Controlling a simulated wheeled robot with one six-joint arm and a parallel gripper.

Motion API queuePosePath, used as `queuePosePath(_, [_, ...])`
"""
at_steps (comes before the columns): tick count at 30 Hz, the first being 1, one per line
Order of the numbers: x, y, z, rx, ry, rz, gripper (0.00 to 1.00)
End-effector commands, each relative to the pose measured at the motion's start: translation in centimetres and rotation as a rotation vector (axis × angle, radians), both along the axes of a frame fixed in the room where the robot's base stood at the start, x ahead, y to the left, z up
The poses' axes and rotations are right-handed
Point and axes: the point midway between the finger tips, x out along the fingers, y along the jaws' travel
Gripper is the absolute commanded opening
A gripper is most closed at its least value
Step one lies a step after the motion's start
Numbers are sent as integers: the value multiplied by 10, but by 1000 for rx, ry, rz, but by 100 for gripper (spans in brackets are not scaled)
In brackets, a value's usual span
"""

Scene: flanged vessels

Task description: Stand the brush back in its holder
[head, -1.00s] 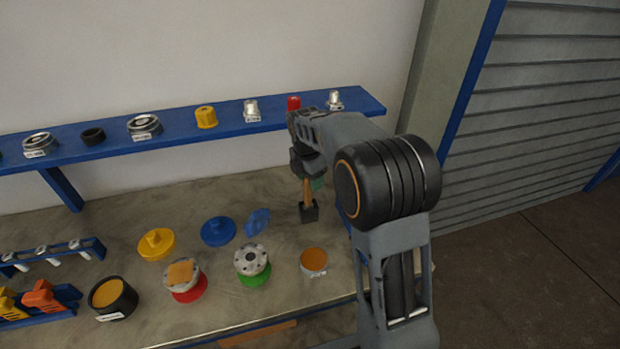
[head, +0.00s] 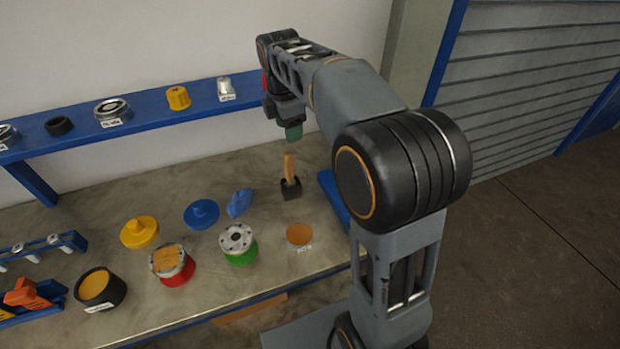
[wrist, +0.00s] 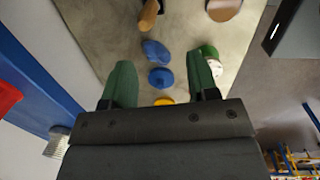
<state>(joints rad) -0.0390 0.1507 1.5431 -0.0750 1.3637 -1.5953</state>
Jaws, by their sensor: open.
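The brush (head: 289,168) stands in its dark holder (head: 291,190) on the bench, its wooden handle pointing up and leaning slightly. My gripper (head: 292,133) is above the brush, apart from it, with a gap between the green fingertips and the handle top. In the wrist view my gripper (wrist: 160,85) has its two green fingers spread wide with nothing between them. The brush handle (wrist: 149,14) shows at the top edge of the wrist view, beyond the fingers. The bristles are hidden in the holder.
A blue shelf (head: 150,112) with fittings runs along the wall behind. On the bench are a yellow cap (head: 139,232), a blue cap (head: 201,214), a blue part (head: 239,203), a red-based vessel (head: 174,266), a green-based vessel (head: 239,244) and an orange disc (head: 299,234).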

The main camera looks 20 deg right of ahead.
Motion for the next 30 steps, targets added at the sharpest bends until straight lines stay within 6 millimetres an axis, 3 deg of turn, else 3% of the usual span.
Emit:
queuePosePath(1, [-20,-1,1,20,-33,-128,54])
queuePosePath(5, [-69,-3,-8,97,-119,-527,54])
queuePosePath(9, [-118,-3,-29,198,-190,-929,54])
queuePosePath(15, [-169,-3,-61,329,-241,-1359,54])
queuePosePath(21, [-191,-3,-80,398,-255,-1566,54])
queuePosePath(30, [-194,-3,-83,408,-255,-1601,54])
